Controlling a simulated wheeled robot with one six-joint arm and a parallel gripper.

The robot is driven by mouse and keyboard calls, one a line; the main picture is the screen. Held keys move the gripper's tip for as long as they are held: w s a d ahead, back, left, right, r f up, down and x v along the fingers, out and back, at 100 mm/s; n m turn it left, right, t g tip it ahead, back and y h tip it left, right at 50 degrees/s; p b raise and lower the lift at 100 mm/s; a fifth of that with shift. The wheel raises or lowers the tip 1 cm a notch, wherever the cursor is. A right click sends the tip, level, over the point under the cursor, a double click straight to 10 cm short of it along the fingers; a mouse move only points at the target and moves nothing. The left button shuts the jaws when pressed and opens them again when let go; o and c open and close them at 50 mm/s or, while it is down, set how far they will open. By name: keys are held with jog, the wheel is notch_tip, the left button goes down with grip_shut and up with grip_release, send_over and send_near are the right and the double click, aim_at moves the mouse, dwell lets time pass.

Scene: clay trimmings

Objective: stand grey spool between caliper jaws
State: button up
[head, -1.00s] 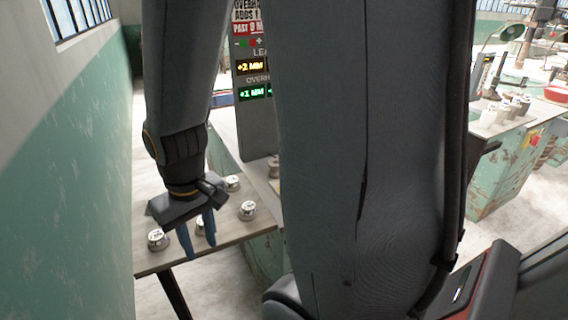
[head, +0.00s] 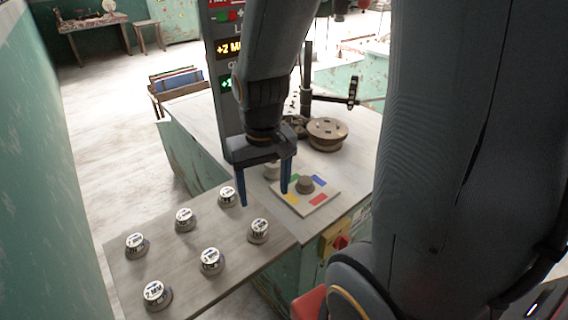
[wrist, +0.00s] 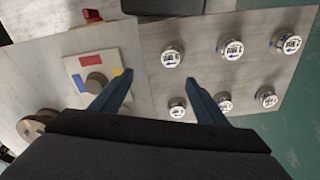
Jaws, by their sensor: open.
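My gripper (head: 264,198) is open and empty, its two blue fingers pointing down above the table near where the wooden board meets the machine top. In the wrist view the open fingers (wrist: 160,66) have nothing between them. A grey-brown spool-like piece (head: 305,185) stands upright on a pale square plate (head: 318,203) with coloured patches, right of the fingers and apart from them. It also shows in the wrist view (wrist: 96,82), left of the fingers. A paler cylinder (head: 271,171) stands behind the fingers, partly hidden. I cannot clearly make out caliper jaws.
Several white-topped labelled weights (head: 210,261) stand on the wooden board (head: 190,285). A round brown disc (head: 327,133) and a black post (head: 306,80) stand farther back. A tall sign panel (head: 222,60) rises behind my gripper. A red knob (head: 342,242) sits at the front.

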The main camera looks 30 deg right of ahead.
jog(key=w+d+m+b, duration=0.1)
jog(key=w+d+m, duration=0.45)
jog(key=w, duration=0.55)
jog(key=m, duration=0.5)
send_over(274, 168)
jog(key=w+d, duration=0.1)
jog(key=w, duration=0.2)
notch_tip(274, 168, down, 3)
jog(key=shift+g, duration=0.4)
jog(key=shift+s+d+f+p, duration=0.1)
jog(key=shift+f+p, duration=0.3)
jog(key=shift+f, duration=1.15)
jog(key=shift+s+f+p, duration=0.1)
jog(key=shift+f+p, duration=0.25)
jog(key=shift+f, duration=1.2)
jog(key=shift+r, duration=0.1)
jog(key=c, duration=1.4)
